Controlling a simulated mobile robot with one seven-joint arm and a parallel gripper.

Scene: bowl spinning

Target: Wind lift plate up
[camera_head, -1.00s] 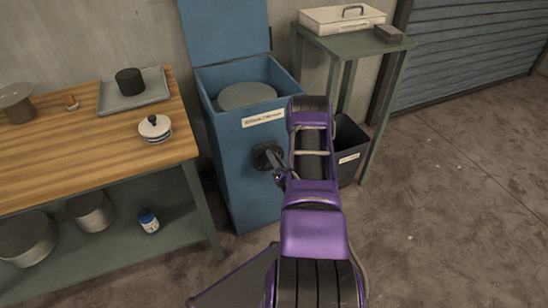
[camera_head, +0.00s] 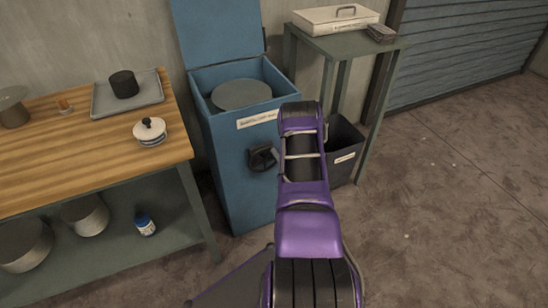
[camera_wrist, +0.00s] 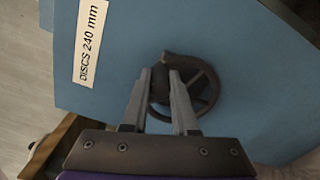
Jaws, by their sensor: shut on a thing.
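The blue cabinet (camera_head: 234,174) stands with its lid open. The grey round lift plate (camera_head: 241,95) lies level inside its top opening, near the rim. A dark crank wheel (camera_head: 261,157) is on the cabinet's front; in the wrist view the spoked wheel (camera_wrist: 206,88) shows behind my fingers. My gripper (camera_wrist: 162,76) is shut on the dark crank handle (camera_wrist: 180,61) at the wheel's upper left in that view. In the head view my purple arm hides the gripper.
A dark bin (camera_head: 342,150) and a side table (camera_head: 345,42) stand on the right. The floor at right is clear.

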